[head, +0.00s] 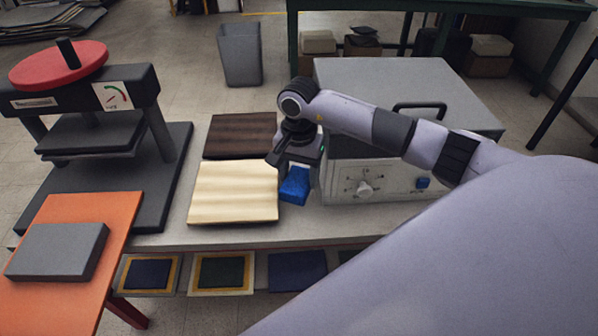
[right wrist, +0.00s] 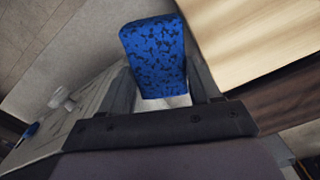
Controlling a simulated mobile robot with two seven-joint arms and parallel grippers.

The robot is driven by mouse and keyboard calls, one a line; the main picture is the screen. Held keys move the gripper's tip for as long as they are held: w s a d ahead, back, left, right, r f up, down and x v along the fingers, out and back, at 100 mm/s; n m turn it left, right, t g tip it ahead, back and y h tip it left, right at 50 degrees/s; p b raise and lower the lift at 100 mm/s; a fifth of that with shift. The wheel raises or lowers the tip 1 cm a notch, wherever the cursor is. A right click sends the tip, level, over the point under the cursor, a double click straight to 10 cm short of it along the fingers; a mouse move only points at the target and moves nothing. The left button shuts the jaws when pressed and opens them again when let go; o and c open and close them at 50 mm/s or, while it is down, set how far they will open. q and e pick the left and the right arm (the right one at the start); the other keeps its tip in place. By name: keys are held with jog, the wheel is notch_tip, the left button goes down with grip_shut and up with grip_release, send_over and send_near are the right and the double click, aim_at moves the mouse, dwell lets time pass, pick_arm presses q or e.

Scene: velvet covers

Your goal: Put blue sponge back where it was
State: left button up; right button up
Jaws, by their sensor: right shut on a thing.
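The blue sponge (head: 295,186) is held in my right gripper (head: 296,172), between the pale wooden board and the grey box with a dial. In the right wrist view the sponge (right wrist: 155,52) shows speckled blue between the two fingers of the gripper (right wrist: 165,95). The gripper is shut on it. The sponge is close to the table top (head: 265,235); I cannot tell whether it touches it. My left gripper is not in view.
The pale board (head: 234,192) lies left of the sponge, with a dark board (head: 240,136) behind it. The grey box (head: 410,85) stands right. A press (head: 98,136) with a red wheel stands left. Framed pieces (head: 222,273) lie on a lower shelf.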

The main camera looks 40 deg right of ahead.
jog(key=shift+f, duration=0.15)
jog(key=o, duration=0.7)
jog(key=shift+o, duration=0.2)
